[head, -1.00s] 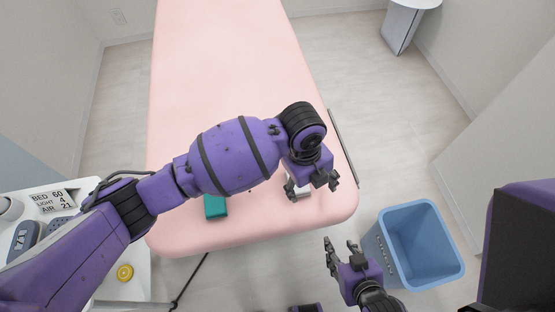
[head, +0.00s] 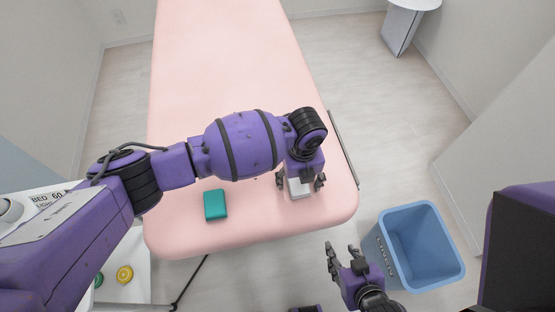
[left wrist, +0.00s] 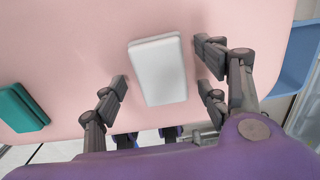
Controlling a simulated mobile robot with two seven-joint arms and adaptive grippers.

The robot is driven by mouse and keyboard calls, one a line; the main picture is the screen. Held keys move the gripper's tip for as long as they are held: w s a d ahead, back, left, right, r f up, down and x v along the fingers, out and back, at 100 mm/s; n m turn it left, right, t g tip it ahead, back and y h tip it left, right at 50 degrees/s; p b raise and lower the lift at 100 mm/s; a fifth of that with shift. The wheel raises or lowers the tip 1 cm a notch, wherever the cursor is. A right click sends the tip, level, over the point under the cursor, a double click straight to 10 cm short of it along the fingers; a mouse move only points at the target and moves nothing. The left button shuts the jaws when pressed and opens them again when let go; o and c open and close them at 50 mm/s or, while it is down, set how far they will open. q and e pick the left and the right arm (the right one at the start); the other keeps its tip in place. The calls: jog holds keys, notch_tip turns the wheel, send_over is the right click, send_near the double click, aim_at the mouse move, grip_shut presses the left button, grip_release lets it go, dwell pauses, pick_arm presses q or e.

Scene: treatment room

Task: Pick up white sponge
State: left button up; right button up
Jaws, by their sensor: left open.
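The white sponge (head: 299,188) lies flat on the pink treatment bed (head: 225,70) near its front right corner. It also shows in the left wrist view (left wrist: 158,70). My left gripper (head: 300,181) is open above the sponge, with fingers on both sides of it in the left wrist view (left wrist: 160,95). The fingers look apart from the sponge. In the head view the gripper covers the sponge's far part. My right gripper (head: 342,250) is open and empty, in front of the bed.
A teal block (head: 215,204) lies on the bed, left of the sponge. A blue bin (head: 408,275) stands on the floor at the right. The rear of the bed is clear.

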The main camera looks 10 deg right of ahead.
pick_arm(q)
jog(key=shift+f, duration=0.1)
jog(key=c, duration=1.3)
